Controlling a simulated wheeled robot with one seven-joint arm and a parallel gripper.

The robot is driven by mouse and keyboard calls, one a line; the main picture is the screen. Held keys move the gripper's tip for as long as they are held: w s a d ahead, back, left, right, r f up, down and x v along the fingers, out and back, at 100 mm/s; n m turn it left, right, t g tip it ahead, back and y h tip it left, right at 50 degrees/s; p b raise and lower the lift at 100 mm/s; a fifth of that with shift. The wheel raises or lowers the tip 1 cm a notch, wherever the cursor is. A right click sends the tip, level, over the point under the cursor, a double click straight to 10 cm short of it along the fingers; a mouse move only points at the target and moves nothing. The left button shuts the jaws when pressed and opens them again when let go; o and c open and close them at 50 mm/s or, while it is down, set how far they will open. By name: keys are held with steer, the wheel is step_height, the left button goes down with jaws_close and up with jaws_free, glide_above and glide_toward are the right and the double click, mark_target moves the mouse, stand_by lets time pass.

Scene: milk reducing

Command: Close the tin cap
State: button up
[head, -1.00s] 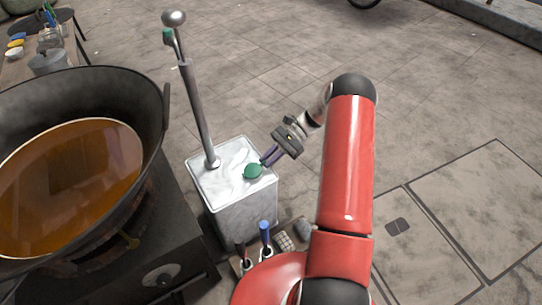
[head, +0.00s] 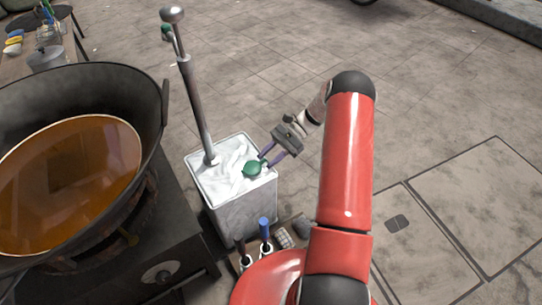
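The tin (head: 243,213) is a square metal can standing beside the stove, with a pale, shiny top. The green cap (head: 252,168) lies at the right part of the tin's top. Whether it is seated over an opening cannot be told. My gripper (head: 265,161) reaches in from the upper right, its two purple fingers spread with a gap between them. The fingertips are at the cap's right edge; whether they touch it is unclear.
A grey pump-like tube (head: 195,105) rises from the tin's back left. A large pan (head: 152,100) of brown liquid sits on the dark stove (head: 185,255) at left. A small tray with blue- and dark-handled tools (head: 264,230) is in front. Open floor lies to the right.

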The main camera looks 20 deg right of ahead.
steer(key=shift+d, duration=0.1)
steer(key=v, duration=0.7)
steer(key=shift+d, duration=0.3)
steer(key=shift+w+r, duration=0.1)
steer(key=shift+r, duration=0.05)
